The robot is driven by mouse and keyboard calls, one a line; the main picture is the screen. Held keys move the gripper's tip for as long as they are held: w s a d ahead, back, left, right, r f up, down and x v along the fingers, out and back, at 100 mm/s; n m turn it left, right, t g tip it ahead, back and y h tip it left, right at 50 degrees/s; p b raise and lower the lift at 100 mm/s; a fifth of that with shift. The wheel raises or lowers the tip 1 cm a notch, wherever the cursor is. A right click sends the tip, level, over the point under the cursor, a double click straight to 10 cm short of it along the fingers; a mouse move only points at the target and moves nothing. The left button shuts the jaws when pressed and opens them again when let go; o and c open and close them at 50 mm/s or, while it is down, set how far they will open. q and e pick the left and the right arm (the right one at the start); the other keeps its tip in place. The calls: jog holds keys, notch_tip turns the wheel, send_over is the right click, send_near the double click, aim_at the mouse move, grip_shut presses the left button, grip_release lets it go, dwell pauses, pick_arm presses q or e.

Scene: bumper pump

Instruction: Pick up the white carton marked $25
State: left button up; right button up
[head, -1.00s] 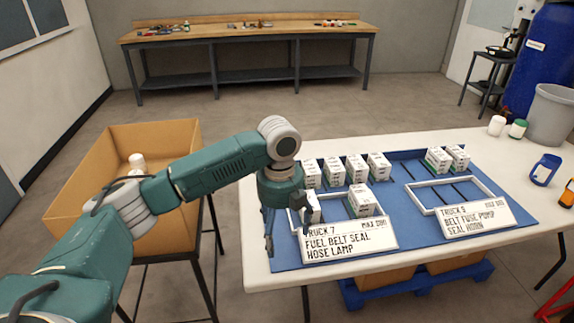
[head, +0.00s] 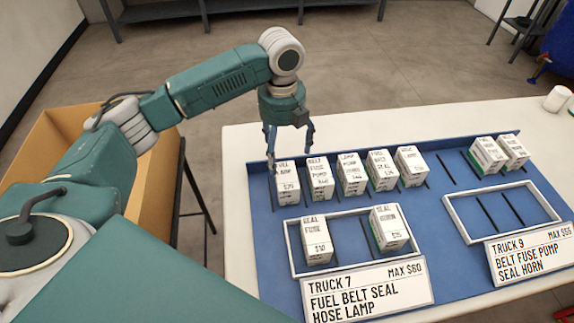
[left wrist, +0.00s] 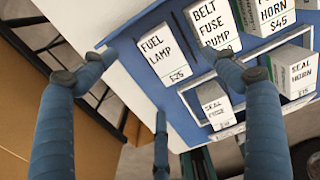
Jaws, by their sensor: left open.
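The white carton marked $25 (head: 286,186), labelled FUEL LAMP, stands upright at the left end of the back row on the blue mat. It also shows in the left wrist view (left wrist: 165,55), with its label clear. My left gripper (head: 289,160) is open and empty, pointing down just over this carton. My right gripper is not in view.
A BELT FUSE PUMP carton (head: 318,178) stands close to the right, with more cartons beyond. The TRUCK 7 frame (head: 350,262) in front holds a SEAL FUSE carton (head: 315,240) and a SEAL HORN carton (head: 389,228). The TRUCK 9 frame (head: 452,212) is empty.

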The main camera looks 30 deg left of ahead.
pick_arm(q)
send_over(282, 176)
jog(key=f, duration=0.4)
jog(key=shift+w+f, duration=0.2)
jog(key=shift+w, duration=0.05)
jog(key=shift+f, duration=0.3)
jog(key=f, duration=0.1)
jog(key=f+p, duration=0.1)
jog(key=f, duration=0.2)
jog(key=shift+s+f+p, duration=0.2)
jog(key=shift+s+p, duration=0.05)
jog(key=shift+p, duration=0.05)
jog(key=shift+f, duration=0.45)
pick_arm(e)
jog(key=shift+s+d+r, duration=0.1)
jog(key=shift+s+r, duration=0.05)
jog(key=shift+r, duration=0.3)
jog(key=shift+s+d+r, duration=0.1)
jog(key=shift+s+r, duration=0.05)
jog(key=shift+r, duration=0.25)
pick_arm(q)
jog(key=shift+c, duration=1.4)
jog(key=c, duration=1.2)
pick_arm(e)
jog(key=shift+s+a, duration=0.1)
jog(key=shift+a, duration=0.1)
